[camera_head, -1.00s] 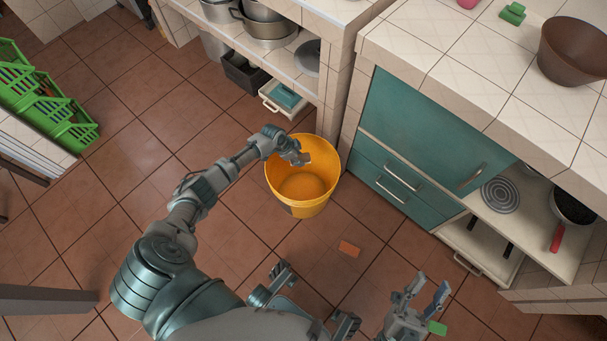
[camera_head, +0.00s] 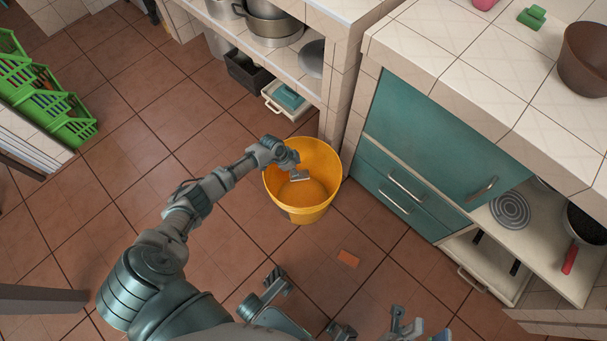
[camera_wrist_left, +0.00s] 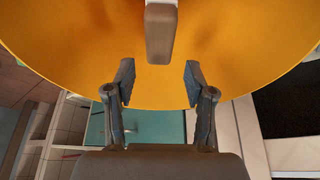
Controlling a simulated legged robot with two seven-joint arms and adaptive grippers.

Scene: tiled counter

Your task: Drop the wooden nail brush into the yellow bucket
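The yellow bucket (camera_head: 318,205) stands on the tiled floor, and its orange-yellow inside fills much of the left wrist view (camera_wrist_left: 60,40). My left gripper (camera_head: 292,160) is over the bucket's mouth. In the left wrist view its two fingers (camera_wrist_left: 158,82) are apart with nothing between them. The wooden nail brush (camera_wrist_left: 159,35), a brown block with a pale side, is beyond the fingertips and apart from them. In the head view the brush (camera_head: 300,176) shows small and greyish inside the bucket's outline. My right gripper (camera_head: 418,327) is cut off at the bottom edge; its visible fingers look apart.
A teal-fronted cabinet (camera_head: 430,135) with a tiled top stands right of the bucket. An open shelf with pots (camera_head: 275,27) is behind it. Green crates (camera_head: 45,100) are at far left.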

